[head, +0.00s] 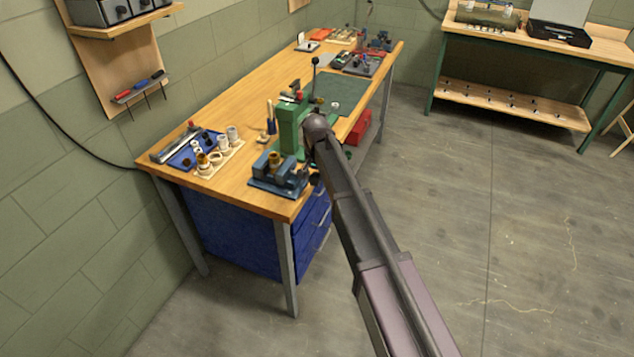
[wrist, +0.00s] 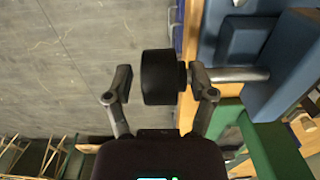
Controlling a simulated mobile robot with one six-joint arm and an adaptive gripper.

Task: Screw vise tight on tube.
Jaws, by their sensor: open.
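The blue vise (head: 283,177) stands at the near front corner of the wooden bench. A brass-coloured tube (head: 274,160) sits upright at its jaws. In the wrist view the vise (wrist: 290,50) fills the upper right, and a metal screw rod (wrist: 238,75) runs from it to a black knob (wrist: 160,88). My gripper (wrist: 160,75) is open, with one finger on each side of the knob; the right finger is beside the rod end. I cannot tell whether either finger touches. My arm hides the gripper and knob in the head view.
A green press (head: 288,128) stands close behind the vise; green metal (wrist: 275,150) is also near my right finger in the wrist view. A wooden rack with cylinders (head: 221,158) and a blue tray (head: 187,150) are left of the vise. Floor in front is clear.

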